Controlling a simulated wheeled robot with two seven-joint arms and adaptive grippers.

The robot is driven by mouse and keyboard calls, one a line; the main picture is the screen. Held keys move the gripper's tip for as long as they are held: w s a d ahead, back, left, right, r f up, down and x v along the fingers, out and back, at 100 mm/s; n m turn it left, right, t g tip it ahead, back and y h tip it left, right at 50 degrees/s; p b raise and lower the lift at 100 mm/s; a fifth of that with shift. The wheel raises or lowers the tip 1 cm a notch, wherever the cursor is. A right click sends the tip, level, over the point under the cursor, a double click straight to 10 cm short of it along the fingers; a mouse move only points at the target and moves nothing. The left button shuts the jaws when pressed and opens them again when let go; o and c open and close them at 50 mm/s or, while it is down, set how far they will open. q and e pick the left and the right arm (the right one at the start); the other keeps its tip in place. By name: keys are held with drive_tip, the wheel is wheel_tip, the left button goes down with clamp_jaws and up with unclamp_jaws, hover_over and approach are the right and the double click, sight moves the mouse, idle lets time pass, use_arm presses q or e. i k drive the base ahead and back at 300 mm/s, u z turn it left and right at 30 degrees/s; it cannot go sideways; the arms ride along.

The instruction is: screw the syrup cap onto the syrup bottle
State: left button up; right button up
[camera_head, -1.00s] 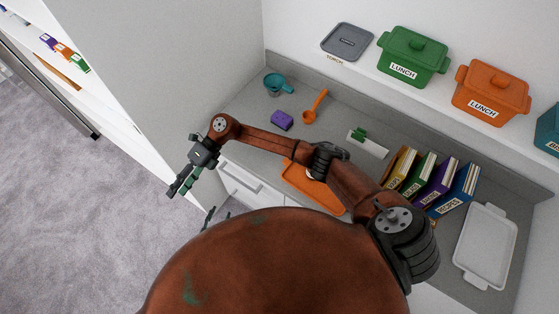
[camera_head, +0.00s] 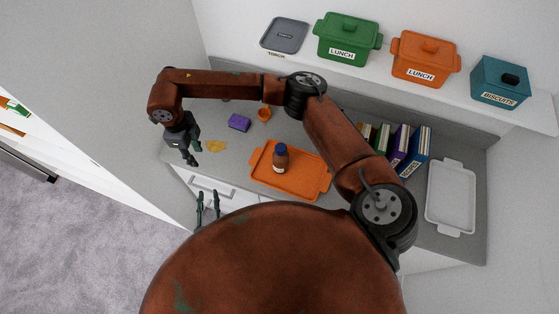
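The brown syrup bottle (camera_head: 280,162) stands upright on the orange tray (camera_head: 262,182). A dark blue cap (camera_head: 281,148) shows at its top; I cannot tell whether it is screwed tight. My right gripper (camera_head: 195,156) hangs at the left end of the counter, left of the tray and apart from the bottle. Its fingers look parted with nothing between them. My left gripper (camera_head: 208,199) is lower, in front of the drawers, with two fingers pointing up, apart and empty. Its wrist is hidden behind my body.
A yellow patch (camera_head: 213,146) lies on the counter beside my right gripper. Behind are a purple block (camera_head: 239,122) and an orange scoop (camera_head: 264,114). Books (camera_head: 400,146) and a white tray (camera_head: 451,196) are on the right. Lidded pots (camera_head: 346,38) stand on the shelf. My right arm spans the counter.

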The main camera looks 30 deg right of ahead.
sight(281, 164)
drive_tip(key=u, duration=2.25)
drive_tip(key=k, duration=0.55)
drive_tip(key=z, duration=2.7)
